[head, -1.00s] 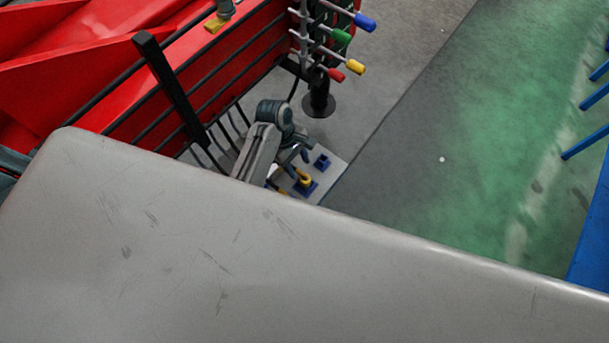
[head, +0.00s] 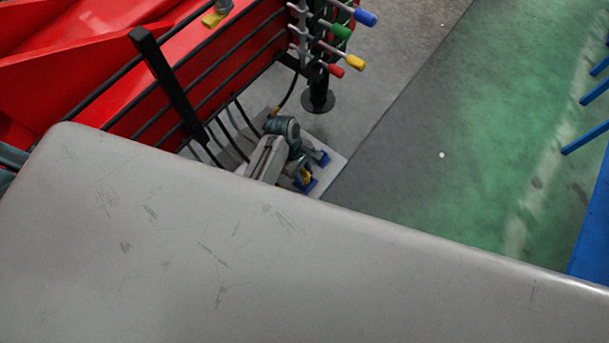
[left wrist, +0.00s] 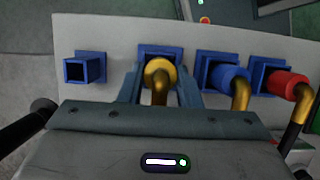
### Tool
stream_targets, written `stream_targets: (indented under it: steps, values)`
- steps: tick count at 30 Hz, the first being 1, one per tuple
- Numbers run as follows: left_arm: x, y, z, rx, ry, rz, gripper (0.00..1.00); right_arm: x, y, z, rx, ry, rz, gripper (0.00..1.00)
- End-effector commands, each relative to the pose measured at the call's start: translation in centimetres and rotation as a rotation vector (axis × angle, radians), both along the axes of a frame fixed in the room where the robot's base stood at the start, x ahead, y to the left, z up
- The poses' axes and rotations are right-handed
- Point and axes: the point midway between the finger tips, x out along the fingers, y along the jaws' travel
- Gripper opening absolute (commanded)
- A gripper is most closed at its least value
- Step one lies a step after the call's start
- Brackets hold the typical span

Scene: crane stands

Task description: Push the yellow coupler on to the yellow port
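The yellow coupler (left wrist: 159,74), a brass-yellow elbow, sits in a blue holder (left wrist: 160,50) on a pale plate in the left wrist view. It shows small and partly hidden in the head view (head: 305,175). In the head view my left gripper (head: 298,168) is low over the plate. The yellow port (head: 355,62) points outward from the rack, below the green port (head: 341,32). My right gripper is not in view.
Left of the yellow coupler is an empty blue holder (left wrist: 84,68). To its right are a blue coupler (left wrist: 231,80) and a red coupler (left wrist: 284,84) in holders. Black hoses (head: 225,135) hang from a red machine (head: 150,90) beside the plate. Green floor (head: 480,150) is clear.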

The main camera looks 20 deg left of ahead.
Motion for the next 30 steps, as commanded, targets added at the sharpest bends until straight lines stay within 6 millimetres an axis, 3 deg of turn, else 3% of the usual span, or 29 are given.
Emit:
stream_targets:
  steps: [1,3,4,30]
  values:
    - [0.0,0.0,0.0,0.000,0.000,0.000,0.20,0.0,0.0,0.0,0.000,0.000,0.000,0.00]
    - [0.0,0.0,0.0,0.000,-0.001,0.000,0.06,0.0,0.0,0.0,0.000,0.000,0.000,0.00]
    - [0.0,0.0,0.0,0.000,-0.001,0.000,0.05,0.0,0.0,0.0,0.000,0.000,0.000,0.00]
    - [0.1,0.0,3.9,-0.001,-0.002,0.000,0.05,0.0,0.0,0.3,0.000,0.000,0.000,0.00]
